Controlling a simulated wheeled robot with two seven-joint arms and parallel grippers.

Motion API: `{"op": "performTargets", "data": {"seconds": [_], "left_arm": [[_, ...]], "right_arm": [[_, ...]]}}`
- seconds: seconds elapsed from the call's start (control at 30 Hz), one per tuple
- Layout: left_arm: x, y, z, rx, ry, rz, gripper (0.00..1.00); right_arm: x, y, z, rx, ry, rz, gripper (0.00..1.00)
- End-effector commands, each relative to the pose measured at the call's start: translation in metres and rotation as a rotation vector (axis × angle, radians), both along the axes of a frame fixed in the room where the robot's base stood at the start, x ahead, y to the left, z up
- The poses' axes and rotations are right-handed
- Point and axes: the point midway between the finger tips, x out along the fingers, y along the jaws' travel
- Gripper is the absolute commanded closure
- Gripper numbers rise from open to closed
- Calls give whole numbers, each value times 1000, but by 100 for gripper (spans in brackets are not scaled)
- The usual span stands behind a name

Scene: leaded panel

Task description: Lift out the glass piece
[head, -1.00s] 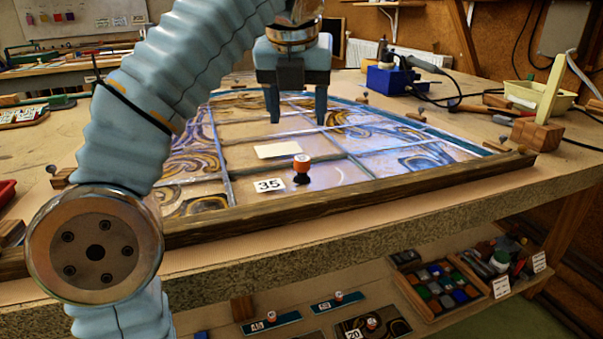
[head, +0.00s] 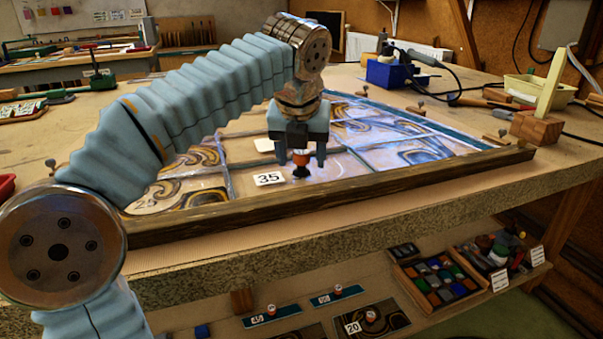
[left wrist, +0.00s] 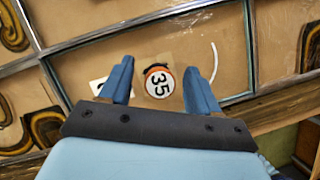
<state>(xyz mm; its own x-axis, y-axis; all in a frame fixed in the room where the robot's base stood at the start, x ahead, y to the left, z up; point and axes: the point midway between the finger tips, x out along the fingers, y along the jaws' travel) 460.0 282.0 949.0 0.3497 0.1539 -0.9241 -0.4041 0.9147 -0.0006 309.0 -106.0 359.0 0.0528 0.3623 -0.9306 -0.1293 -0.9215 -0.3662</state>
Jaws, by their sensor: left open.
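The leaded panel (head: 385,140) lies in a wooden frame on the bench, with swirled and clear panes between grey lead strips. A clear glass piece (head: 335,170) near the front edge carries a knob (head: 300,172) with an orange and white cap and a black base. A card marked 35 (head: 269,178) lies beside the knob. My left gripper (head: 301,162) is open, pointing down, with a finger on either side of the knob. My right gripper is out of view.
The wooden frame edge (head: 400,184) runs along the front of the panel. A blue soldering station (head: 390,76) and a wooden block (head: 538,127) stand on the bench to the right. A lower shelf holds a tray of coloured pieces (head: 437,280) and more numbered, knobbed panes.

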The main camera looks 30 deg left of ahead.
Motion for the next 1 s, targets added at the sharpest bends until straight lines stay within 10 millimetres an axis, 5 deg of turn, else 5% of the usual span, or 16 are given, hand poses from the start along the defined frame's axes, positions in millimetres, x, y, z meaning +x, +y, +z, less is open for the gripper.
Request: {"op": "performTargets", "data": {"seconds": [0.07, 0.47, 1.0], "left_arm": [[0, 0, 0, 0, 0, 0, 40], [0, 0, 1, 0, 0, -1, 100], [0, 0, 10, 0, -4, -2, 100]], "right_arm": [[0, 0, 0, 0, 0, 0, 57], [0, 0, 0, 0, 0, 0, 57], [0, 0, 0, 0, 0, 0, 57]]}}
